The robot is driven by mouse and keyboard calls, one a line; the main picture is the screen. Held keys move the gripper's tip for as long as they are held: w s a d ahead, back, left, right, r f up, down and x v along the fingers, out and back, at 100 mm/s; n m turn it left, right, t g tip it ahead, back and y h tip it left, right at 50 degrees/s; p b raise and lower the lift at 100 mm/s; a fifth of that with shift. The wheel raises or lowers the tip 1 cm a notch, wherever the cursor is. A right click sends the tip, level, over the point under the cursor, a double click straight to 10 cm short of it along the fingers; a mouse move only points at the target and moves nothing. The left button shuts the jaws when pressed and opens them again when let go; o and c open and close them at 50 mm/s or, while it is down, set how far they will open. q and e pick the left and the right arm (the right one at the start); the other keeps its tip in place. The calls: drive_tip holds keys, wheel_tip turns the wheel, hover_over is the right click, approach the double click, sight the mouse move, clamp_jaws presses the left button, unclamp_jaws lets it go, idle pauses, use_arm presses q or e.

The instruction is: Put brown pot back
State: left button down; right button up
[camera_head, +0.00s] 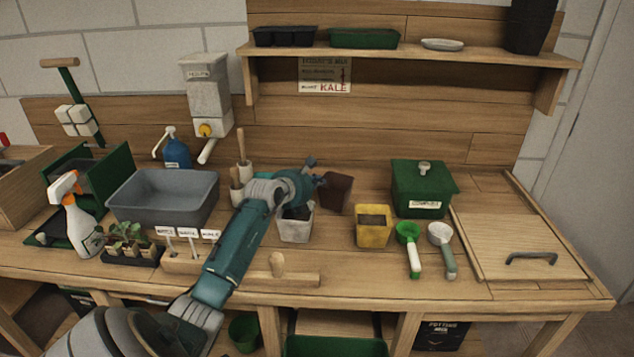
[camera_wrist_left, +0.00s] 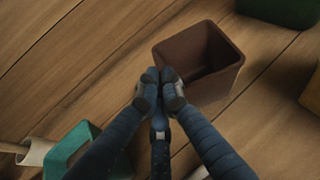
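The brown pot (camera_head: 337,191) is a square, empty pot at the middle of the bench, with its opening up. In the left wrist view the brown pot (camera_wrist_left: 212,84) shows its open top and dark inside. My left gripper (camera_head: 318,180) reaches to the pot's left rim. In the left wrist view its fingertips (camera_wrist_left: 160,78) are close together at the pot's near left rim, with the wall seeming pinched between them. The fingers hide that bit of rim. It is hard to tell whether the pot's base touches the bench. My right gripper is not in view.
A pale pot with dark filling (camera_head: 296,227) stands just left, partly under my arm. A yellow pot (camera_head: 373,226) and a green lidded box (camera_head: 421,188) stand to the right. A grey basin (camera_head: 165,196) is at left. A shelf (camera_head: 420,54) hangs above.

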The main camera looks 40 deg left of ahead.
use_arm(q)
drive_tip(key=shift+f, duration=0.1)
drive_tip(key=c, duration=1.9)
unclamp_jaws()
drive_tip(key=shift+c, duration=0.2)
drive_tip(key=shift+r, duration=0.2)
drive_tip(key=shift+s, duration=0.2)
drive_tip(key=b+v, duration=0.1)
drive_tip(key=v, duration=1)
drive_tip(key=shift+s+d+r, duration=0.1)
drive_tip(key=shift+s+r, duration=0.05)
drive_tip(key=shift+s, duration=0.1)
